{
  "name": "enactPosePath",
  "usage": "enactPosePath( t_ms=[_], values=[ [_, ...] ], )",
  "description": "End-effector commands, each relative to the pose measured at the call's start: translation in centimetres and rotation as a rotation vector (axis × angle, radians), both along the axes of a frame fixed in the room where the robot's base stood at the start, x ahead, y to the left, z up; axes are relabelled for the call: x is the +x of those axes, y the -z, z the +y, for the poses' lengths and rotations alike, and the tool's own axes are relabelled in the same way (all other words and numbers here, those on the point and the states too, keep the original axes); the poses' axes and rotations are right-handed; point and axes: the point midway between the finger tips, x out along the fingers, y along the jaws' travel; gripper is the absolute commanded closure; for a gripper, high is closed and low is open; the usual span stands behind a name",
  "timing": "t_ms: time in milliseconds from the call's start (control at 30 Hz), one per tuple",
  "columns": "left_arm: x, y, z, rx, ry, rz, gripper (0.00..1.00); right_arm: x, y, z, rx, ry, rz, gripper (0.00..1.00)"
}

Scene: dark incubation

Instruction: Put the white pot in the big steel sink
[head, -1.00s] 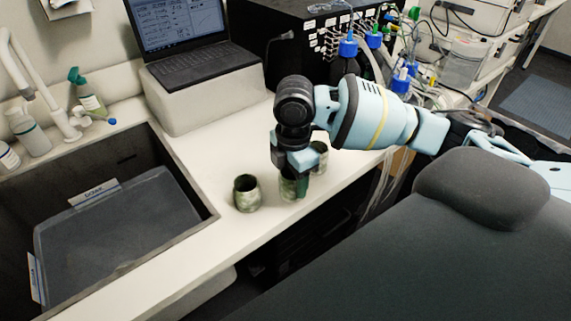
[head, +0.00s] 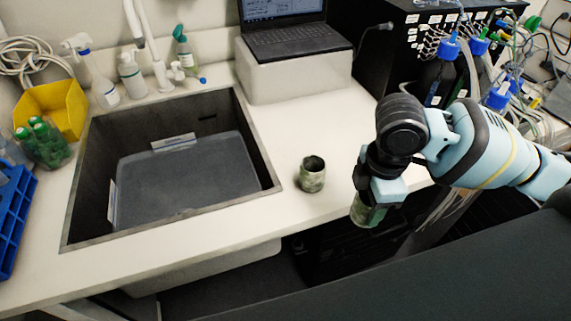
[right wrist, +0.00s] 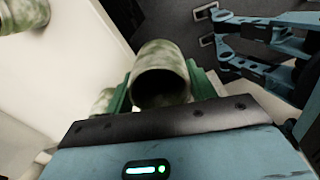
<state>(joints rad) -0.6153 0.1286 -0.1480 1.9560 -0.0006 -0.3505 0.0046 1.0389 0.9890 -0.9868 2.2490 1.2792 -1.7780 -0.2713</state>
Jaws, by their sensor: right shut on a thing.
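No plain white pot shows; the pots are mottled green and white. One pot (head: 312,175) stands upright on the white counter, between the sink and my right gripper. My right gripper (head: 372,207) is shut on another mottled pot (head: 361,213) at the counter's front edge. The right wrist view shows this held pot (right wrist: 162,72) between green finger pads, its dark mouth towards the camera. Part of another pot (right wrist: 103,100) shows beside it. The big steel sink (head: 262,170) is at the left, with a grey bottom. My left gripper is not seen.
A laptop (head: 295,40) on a white block (head: 295,78) and a tap (head: 157,65) stand behind. Bottles (head: 132,75), a yellow bin (head: 55,105) and a blue rack (head: 12,215) border the sink. Counter between sink and pots is clear.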

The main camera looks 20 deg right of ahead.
Motion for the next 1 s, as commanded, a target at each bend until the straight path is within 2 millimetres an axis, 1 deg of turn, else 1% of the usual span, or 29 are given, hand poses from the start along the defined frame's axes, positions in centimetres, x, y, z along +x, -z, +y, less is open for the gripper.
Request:
enactPosePath(
  t_ms=[167,400,600,700,800,1000],
  values=[
    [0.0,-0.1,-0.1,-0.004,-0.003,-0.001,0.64,1.2,-0.1,1.0,0.003,0.312,-0.003,0.7],
    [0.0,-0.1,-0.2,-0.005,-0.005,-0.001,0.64,2.8,-0.2,2.5,0.004,0.791,-0.001,0.7],
    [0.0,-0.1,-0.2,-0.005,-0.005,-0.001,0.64,3.9,-0.3,3.5,0.003,1.142,0.0,0.7],
    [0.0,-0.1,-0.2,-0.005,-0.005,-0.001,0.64,4.2,-0.3,3.9,0.004,1.264,0.001,0.7],
    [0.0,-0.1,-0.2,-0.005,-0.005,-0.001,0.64,4.4,-0.4,4.1,0.002,1.345,0.001,0.7],
    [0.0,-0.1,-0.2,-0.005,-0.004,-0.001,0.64,4.5,-0.4,4.2,0.001,1.397,0.001,0.7]
  ],
)
